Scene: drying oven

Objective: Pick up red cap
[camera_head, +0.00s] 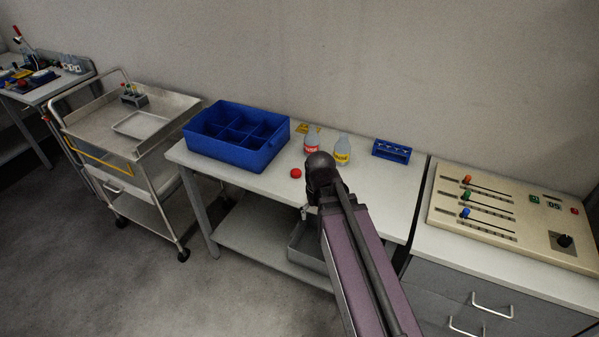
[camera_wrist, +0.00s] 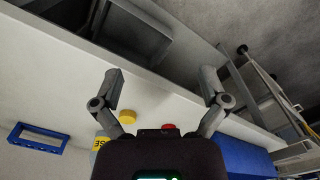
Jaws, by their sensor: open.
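The red cap (camera_head: 296,173) lies on the white table, in front of the bottle with the red label (camera_head: 311,143) and just left of my arm's end. In the wrist view the red cap (camera_wrist: 169,127) shows low in the middle, partly hidden by the gripper's body. My gripper (camera_wrist: 160,74) is open and empty, its fingers spread wide with the table below. The cap lies nearer the gripper's body in the picture than the fingertips, and is not held. In the head view my arm hides most of the gripper.
A yellow cap (camera_wrist: 128,117) lies beside the red one. A yellow-labelled bottle (camera_head: 342,151), a blue rack (camera_head: 391,151) and a blue divided crate (camera_head: 252,158) stand on the table. A control panel (camera_head: 510,217) is right; a metal cart (camera_head: 90,122) is left.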

